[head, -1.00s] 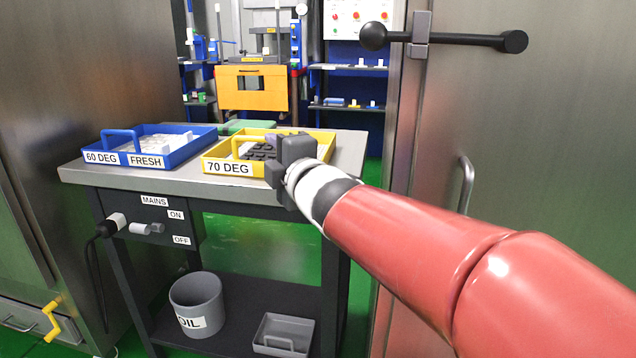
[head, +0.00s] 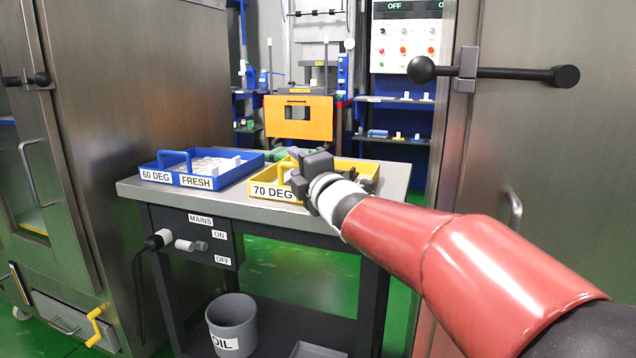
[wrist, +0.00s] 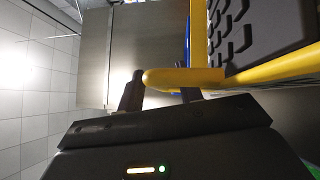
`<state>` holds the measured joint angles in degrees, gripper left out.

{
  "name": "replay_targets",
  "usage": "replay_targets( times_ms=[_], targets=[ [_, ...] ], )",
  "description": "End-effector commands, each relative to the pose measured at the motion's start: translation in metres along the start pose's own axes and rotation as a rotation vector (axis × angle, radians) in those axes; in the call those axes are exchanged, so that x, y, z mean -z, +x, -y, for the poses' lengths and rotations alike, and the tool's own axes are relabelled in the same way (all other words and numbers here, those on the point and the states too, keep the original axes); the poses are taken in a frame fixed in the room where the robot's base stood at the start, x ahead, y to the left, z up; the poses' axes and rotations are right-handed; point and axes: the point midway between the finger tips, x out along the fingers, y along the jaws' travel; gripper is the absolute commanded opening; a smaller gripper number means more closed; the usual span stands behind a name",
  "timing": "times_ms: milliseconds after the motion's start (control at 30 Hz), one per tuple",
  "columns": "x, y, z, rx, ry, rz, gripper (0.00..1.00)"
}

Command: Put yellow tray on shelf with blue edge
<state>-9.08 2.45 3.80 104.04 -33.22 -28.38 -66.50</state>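The yellow tray (head: 272,193), labelled 70 DEG, sits on the steel table beside the blue tray. It holds dark pieces, seen in the wrist view (wrist: 265,71). My gripper (head: 303,178) is over the tray at its handle and hides part of it. In the wrist view the yellow handle bar (wrist: 185,78) crosses at the fingertips, and the two dark fingers stand apart; firm contact is not visible. A blue-edged shelf (head: 6,121) shows at the far left in the steel cabinet; blue shelving (head: 395,140) also stands at the back.
The blue tray (head: 190,184), labelled 60 DEG FRESH, holds white pieces on the left of the table (head: 225,207). Steel cabinets stand left (head: 140,90) and right (head: 540,140). A grey OIL bucket (head: 230,315) is under the table. Green floor shows in front of the left cabinet.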

Motion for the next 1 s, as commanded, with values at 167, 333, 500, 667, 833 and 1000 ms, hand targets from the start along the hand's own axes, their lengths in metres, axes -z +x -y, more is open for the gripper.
replay_targets(
  times_ms=[167, 333, 500, 667, 833, 1000],
  targets=[
    [0.000, 0.000, 0.000, 0.000, 0.000, 0.000, 0.27],
    [0.000, -0.001, 0.000, 0.000, 0.000, 0.000, 0.05],
    [0.000, -0.001, 0.000, 0.000, 0.000, 0.000, 0.00],
    [0.000, -0.001, -0.003, -0.005, -0.002, -0.001, 0.00],
    [0.000, 0.000, -0.004, -0.005, -0.002, 0.000, 0.00],
    [-0.003, 0.002, -0.025, -0.008, -0.003, -0.001, 0.00]
  ],
)
